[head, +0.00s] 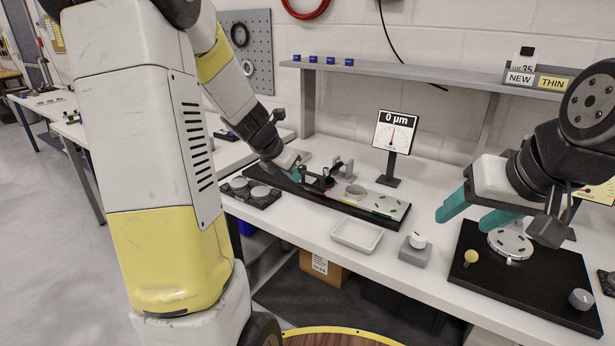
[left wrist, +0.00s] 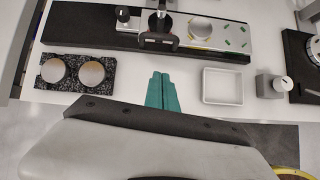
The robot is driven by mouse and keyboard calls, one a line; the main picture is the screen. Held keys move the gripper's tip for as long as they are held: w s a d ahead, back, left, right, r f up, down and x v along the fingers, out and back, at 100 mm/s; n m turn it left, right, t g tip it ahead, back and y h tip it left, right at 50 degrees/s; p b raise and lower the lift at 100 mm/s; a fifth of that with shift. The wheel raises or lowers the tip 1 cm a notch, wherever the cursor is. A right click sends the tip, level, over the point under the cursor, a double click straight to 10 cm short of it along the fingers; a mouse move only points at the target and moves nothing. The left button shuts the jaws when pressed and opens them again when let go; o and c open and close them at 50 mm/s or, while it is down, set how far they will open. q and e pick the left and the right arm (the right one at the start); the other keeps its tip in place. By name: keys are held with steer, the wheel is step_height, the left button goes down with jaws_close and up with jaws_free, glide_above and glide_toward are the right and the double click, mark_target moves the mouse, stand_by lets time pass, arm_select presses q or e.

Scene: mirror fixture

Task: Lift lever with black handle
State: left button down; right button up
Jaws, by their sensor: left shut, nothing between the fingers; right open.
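The lever with the black handle (left wrist: 158,38) is on the long black fixture base (left wrist: 85,36), beside the plate with the round mirror seat (left wrist: 200,27). In the head view the black handle (head: 318,182) is low over the fixture, partly hidden near my left gripper (head: 296,173). In the left wrist view the teal fingers (left wrist: 162,78) are together with nothing between them, in front of the handle and apart from it in the picture. My right gripper (head: 476,214) is open and empty near the black board at the right.
A dial sign reading 0 µm (head: 395,132) stands behind the fixture. A white tray (head: 357,235), a grey block with a white knob (head: 415,250) and a dark holder with two discs (head: 250,192) stand in front. A black board (head: 540,285) lies at right. A shelf (head: 420,75) runs behind.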

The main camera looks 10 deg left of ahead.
arm_select(q)
steer(key=shift+n, duration=0.7)
steer(key=x, duration=0.3)
steer(key=a+x, duration=0.1)
steer(key=x, duration=0.6)
steer(key=shift+w+a+f, duration=0.1)
steer(key=shift+a+f, duration=0.05)
steer(key=shift+f, duration=0.2)
steer(key=shift+w, duration=0.25)
steer(key=shift+w+d+r, duration=0.25)
steer(key=shift+w+r, duration=0.2)
steer(key=shift+r, duration=0.35)
steer(key=shift+w+d+r, duration=0.25)
steer(key=shift+w+r, duration=0.2)
steer(key=shift+r, duration=0.35)
steer(key=shift+r, duration=0.15)
